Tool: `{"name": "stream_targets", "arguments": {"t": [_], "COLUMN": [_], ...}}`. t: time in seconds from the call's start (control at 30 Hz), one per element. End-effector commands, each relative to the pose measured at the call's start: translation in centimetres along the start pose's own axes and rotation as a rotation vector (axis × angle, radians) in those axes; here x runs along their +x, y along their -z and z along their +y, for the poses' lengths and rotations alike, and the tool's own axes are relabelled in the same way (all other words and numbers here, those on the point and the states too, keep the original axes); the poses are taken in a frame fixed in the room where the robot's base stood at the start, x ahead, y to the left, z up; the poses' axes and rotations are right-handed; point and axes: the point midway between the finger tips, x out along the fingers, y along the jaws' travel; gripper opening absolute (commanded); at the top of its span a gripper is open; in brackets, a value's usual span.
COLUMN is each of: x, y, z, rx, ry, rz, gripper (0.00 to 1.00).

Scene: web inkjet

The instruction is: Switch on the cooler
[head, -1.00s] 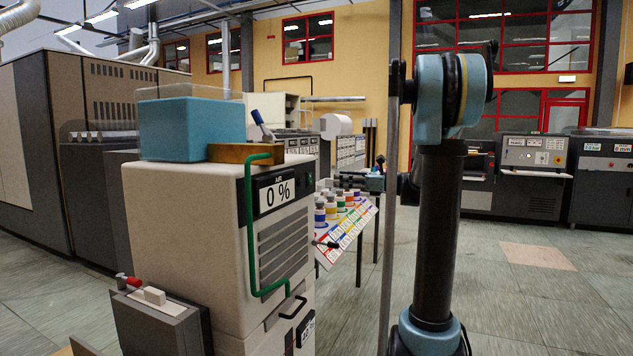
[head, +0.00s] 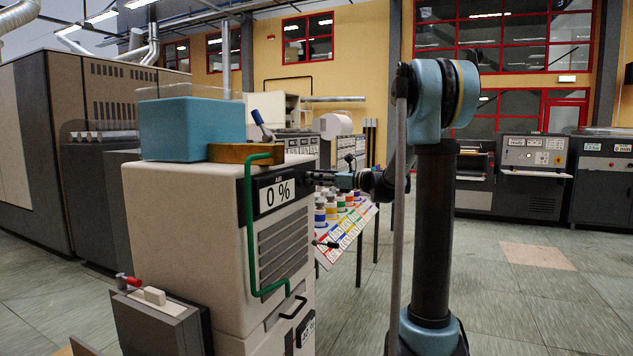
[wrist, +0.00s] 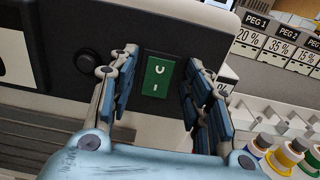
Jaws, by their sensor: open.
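In the wrist view a green rocker switch (wrist: 157,78) marked with white symbols sits on the cooler's dark panel (wrist: 65,100), right of a round black knob (wrist: 87,61). My gripper (wrist: 160,60) is open and empty, with one finger on each side of the switch. In the head view my gripper (head: 318,178) reaches the panel's right edge; contact cannot be told. The switch is hidden there.
A blue box (head: 190,130) and a wooden block (head: 245,153) sit on the cooler. A rack of colored bottles (head: 345,210) stands just right of it, also in the wrist view (wrist: 290,150). A grey box (head: 160,320) stands at front left. The floor at right is clear.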

Motion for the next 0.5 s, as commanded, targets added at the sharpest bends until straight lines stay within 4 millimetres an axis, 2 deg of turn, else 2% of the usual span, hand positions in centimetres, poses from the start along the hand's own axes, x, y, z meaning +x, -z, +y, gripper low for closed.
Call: {"name": "stream_targets", "arguments": {"t": [0.13, 0.33, 0.5], "x": [-0.01, -0.02, -0.02], "y": [0.00, 0.00, 0.01], "z": [0.00, 0.00, -0.04], "rx": [0.000, 0.000, 0.000], "ry": [0.000, 0.000, 0.000], "rz": [0.000, 0.000, -0.003], "gripper": [0.45, 0.01, 0.01]}}
